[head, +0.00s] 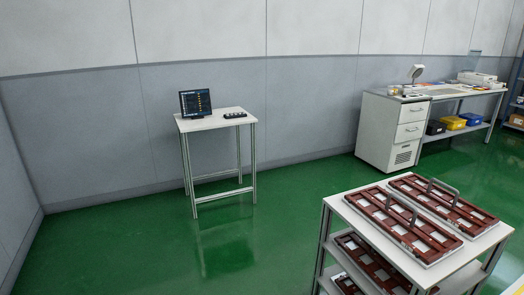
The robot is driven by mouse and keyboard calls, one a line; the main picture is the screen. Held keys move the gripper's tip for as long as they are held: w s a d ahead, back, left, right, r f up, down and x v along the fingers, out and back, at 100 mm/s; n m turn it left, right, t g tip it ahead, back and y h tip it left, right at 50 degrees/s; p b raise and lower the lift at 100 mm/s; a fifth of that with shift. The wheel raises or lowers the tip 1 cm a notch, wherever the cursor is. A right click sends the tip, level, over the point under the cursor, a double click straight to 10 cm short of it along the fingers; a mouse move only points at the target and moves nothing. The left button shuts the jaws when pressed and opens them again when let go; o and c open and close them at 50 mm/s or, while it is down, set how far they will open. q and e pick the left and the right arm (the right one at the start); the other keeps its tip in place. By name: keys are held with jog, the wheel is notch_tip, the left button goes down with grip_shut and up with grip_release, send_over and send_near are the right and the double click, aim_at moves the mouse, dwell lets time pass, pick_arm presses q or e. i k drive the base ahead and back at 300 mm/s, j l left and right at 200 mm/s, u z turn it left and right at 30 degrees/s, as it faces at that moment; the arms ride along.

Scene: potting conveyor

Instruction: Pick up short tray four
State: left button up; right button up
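A white shelved rack (340,205) stands at the lower right. Two long brown trays with rectangular openings and grey handles lie side by side on its top: a left tray (377,212) and a right tray (470,222). More brown trays show on the level below, one clearly (372,262) and part of another at the lower left of the rack (346,284). I see no label that tells which one is short tray four. Neither of my grippers is in view.
A small white table (215,122) with a monitor (196,103) and a black strip device stands by the wall. A white workbench (392,132) with drawers and coloured bins stands at the back right. The green floor (140,245) is clear left of the rack.

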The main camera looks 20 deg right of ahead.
aim_at(468, 219)
jog(key=i+z, duration=0.35)
jog(key=i+j+z, duration=0.2)
jog(key=i+z, duration=0.15)
jog(key=i+j+z, duration=0.45)
jog(key=z, duration=0.3)
jog(key=i+j+z, duration=0.2)
jog(key=z, duration=0.2)
jog(key=i+j+z, duration=0.25)
jog(key=z, duration=0.15)
jog(key=i+j+z, duration=0.15)
jog(key=j+z, duration=0.25)
jog(key=i+j+z, duration=0.2)
jog(key=j+z, duration=0.25)
jog(key=i+j+z, duration=0.1)
jog(key=j+z, duration=0.2)
jog(key=z, duration=0.15)
jog(key=j+z, duration=0.65)
jog(key=j, duration=0.25)
